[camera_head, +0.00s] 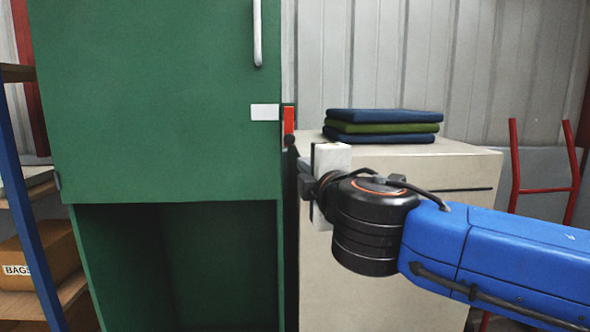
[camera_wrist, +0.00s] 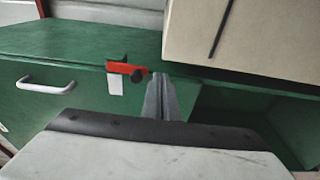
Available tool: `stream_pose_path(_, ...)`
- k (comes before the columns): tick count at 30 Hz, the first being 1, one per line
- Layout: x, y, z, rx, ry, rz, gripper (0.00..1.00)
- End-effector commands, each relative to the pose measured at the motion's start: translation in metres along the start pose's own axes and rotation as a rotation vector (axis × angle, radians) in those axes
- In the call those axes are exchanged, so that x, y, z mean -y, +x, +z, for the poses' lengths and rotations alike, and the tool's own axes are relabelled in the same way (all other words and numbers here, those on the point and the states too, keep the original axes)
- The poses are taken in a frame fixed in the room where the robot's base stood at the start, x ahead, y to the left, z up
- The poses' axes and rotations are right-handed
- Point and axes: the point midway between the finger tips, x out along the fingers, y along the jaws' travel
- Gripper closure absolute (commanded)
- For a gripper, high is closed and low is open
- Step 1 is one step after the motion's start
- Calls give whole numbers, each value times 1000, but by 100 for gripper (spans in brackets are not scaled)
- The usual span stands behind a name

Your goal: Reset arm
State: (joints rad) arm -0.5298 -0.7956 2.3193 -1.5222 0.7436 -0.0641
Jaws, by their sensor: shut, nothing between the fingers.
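My gripper (camera_wrist: 160,97) shows in the wrist view with its two grey fingers together and nothing between them. A red latch (camera_wrist: 126,68) with a dark round knob lies just beyond and to the left of the fingertips; contact cannot be told. In the head view the red latch (camera_head: 288,121) sits at the right edge of the green cabinet (camera_head: 160,110), beside a white label. There my blue arm reaches in from the right, and its black wrist and white gripper body hide the fingers.
A beige cabinet (camera_head: 400,260) stands right of the green one, with folded blue and green cloths (camera_head: 382,127) on top. A red hand-truck frame (camera_head: 513,165) stands at the far right. A shelf with a cardboard box (camera_head: 50,255) is at the left. The green cabinet's lower bay is open.

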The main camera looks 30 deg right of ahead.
Motion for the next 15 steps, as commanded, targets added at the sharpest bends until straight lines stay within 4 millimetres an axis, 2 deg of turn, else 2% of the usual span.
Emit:
stream_pose_path(8,7,1,3,11,15,-19,100)
stream_pose_path(11,28,3,14,49,68,-80,100)
stream_pose_path(15,83,2,37,147,207,-232,100)
